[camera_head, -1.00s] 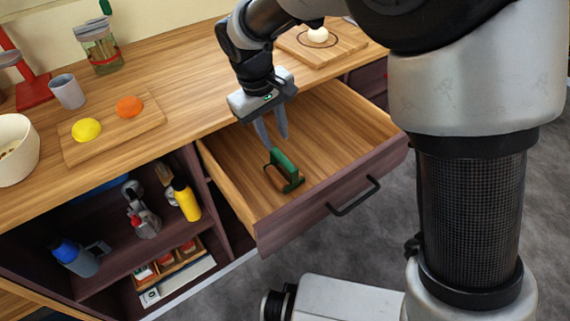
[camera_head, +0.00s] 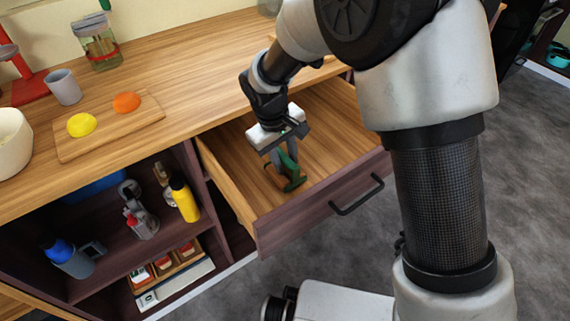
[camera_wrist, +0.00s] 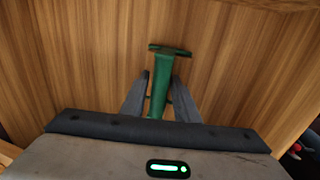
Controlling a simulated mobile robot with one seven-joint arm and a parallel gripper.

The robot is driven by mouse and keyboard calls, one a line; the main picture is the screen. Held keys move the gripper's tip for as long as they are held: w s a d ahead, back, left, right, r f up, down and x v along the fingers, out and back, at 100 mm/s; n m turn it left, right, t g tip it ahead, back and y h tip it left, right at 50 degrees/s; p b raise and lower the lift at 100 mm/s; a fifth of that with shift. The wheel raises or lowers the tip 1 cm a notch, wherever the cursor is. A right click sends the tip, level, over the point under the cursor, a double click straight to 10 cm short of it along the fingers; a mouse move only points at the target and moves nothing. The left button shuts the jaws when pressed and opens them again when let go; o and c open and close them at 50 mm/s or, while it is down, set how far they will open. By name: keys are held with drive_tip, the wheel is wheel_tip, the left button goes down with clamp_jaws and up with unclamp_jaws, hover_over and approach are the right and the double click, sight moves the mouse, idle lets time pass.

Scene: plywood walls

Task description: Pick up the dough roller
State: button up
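The dough roller, with its green handle (camera_head: 292,180), lies in the open drawer (camera_head: 325,135). In the wrist view its green handle (camera_wrist: 162,88) runs away from the palm and ends in a wider dark green crosspiece. My gripper (camera_head: 280,165) is lowered into the drawer over the roller. In the wrist view the two grey fingers of my gripper (camera_wrist: 160,78) are on either side of the handle, with what look like narrow gaps. The fingers look open around it, not clamped. The roller's lower part is mostly hidden.
The drawer's side and front walls surround my gripper. The counter (camera_head: 180,80) above holds a cutting board (camera_head: 105,137) with a yellow and an orange item, a grey cup (camera_head: 64,87) and a jar (camera_head: 98,45). Open shelves at left hold a yellow bottle (camera_head: 185,198).

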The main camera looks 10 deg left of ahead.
sight(285, 156)
drive_tip(key=shift+f, duration=0.2)
idle(0.4)
clamp_jaws()
wheel_tip(285, 156, up, 11)
drive_tip(key=p, duration=0.2)
drive_tip(key=shift+f+p, duration=0.2)
drive_tip(key=shift+p, duration=0.1)
